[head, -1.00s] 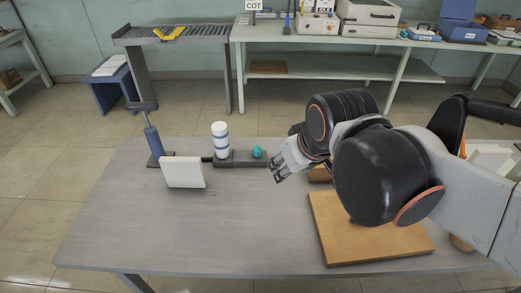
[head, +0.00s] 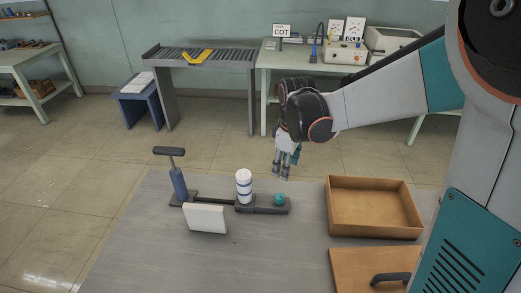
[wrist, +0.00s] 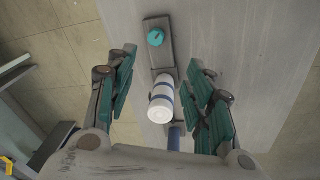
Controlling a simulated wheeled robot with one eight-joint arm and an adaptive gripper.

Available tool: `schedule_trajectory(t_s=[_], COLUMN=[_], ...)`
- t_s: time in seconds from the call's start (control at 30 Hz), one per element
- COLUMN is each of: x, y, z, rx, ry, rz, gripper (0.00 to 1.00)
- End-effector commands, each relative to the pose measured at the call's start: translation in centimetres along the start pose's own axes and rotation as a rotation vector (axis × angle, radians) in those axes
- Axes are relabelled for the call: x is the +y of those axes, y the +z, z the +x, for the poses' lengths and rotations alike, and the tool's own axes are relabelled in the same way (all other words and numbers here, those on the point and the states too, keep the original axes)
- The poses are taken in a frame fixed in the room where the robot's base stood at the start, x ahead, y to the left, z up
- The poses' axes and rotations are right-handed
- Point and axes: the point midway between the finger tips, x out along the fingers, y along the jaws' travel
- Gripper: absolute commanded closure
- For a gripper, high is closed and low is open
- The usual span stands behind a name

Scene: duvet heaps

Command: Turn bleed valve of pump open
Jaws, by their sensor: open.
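The pump has a blue cylinder (head: 179,184) with a dark T-handle at its left end, a dark bar base, a white cylinder with blue bands (head: 243,187), and a teal knob (head: 279,199) on the base's right end. My gripper (head: 281,174) is open and empty, pointing down above and behind the knob. In the wrist view, my gripper (wrist: 162,99) has its teal-padded fingers apart. The white cylinder (wrist: 162,100) appears between them and the teal knob (wrist: 156,37) beyond, near the top. Neither looks touched. The knob's valve setting cannot be told.
A white panel (head: 205,218) stands in front of the pump on the grey table (head: 165,262). An open wooden box (head: 374,232) and a wooden lid with a dark handle (head: 350,262) lie to the right. The table's left front is clear.

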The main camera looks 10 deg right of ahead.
Motion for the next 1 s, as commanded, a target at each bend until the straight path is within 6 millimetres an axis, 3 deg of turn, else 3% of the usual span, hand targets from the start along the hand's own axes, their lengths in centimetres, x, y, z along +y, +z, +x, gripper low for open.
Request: schedule_trajectory(t_s=[0.2,0.63,1.0], x=[1.7,2.1,1.5], y=[-1.4,-1.8,-1.2], z=[2.3,5.7,12.7], rx=[-0.045,-0.067,-0.066], ry=[-0.06,-0.096,-0.095], rz=[-0.127,-0.199,-0.197], gripper=[0.52,0.52,0.52])
